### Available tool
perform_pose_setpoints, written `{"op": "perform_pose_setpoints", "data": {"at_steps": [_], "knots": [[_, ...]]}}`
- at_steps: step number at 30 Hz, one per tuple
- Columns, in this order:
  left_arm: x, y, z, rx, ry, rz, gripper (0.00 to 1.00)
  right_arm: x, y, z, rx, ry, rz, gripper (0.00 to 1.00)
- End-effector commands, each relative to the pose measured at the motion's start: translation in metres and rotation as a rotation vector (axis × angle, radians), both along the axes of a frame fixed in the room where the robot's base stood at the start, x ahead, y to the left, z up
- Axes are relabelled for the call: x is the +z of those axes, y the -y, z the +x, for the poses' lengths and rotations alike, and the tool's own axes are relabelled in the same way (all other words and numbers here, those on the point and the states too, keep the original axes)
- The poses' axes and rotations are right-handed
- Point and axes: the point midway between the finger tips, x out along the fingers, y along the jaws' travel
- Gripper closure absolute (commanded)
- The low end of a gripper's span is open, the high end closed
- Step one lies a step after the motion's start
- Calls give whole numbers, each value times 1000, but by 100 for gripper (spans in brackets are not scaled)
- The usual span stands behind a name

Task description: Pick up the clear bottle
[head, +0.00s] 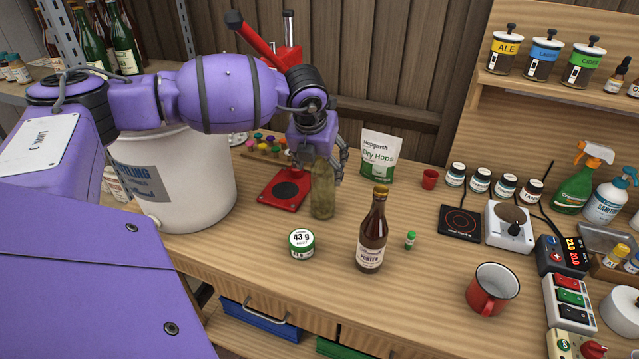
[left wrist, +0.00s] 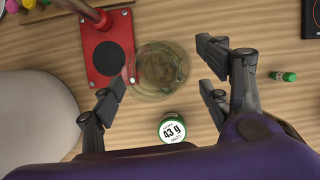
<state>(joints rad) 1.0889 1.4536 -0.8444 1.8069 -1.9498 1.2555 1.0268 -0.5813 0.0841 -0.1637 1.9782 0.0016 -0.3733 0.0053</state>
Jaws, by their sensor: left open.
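The clear bottle (head: 322,196), greenish and see-through, stands upright on the wooden bench just right of the red capping stand. In the left wrist view the bottle (left wrist: 160,66) shows from above as a round glass outline ahead of and between my fingers. My left gripper (head: 318,164) is open, pointing down at the bottle's upper part, which it partly hides in the head view. In the left wrist view the open left gripper (left wrist: 163,82) has a finger on each side with gaps to the glass; I cannot tell whether any finger touches. My right gripper is not in view.
The red capper base (head: 284,191) is close on the bottle's left. A white bucket (head: 205,180) is left; a hops bag (head: 378,158) stands behind.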

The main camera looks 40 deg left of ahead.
Motion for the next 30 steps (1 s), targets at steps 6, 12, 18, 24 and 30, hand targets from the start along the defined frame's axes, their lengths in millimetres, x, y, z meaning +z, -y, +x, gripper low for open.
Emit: {"op": "perform_pose_setpoints", "data": {"at_steps": [6, 12, 18, 24, 30], "knots": [[-15, 8, -1, 0, -2, -1, 30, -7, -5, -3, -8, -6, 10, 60], [-15, 8, -1, 1, 0, -1, 30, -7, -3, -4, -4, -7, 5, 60], [-15, 8, -1, 1, 0, -1, 46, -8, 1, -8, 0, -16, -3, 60], [-15, 8, -1, 1, -1, -1, 72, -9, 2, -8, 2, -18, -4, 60], [-15, 8, -1, 1, -1, -1, 99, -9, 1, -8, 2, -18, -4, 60]]}}
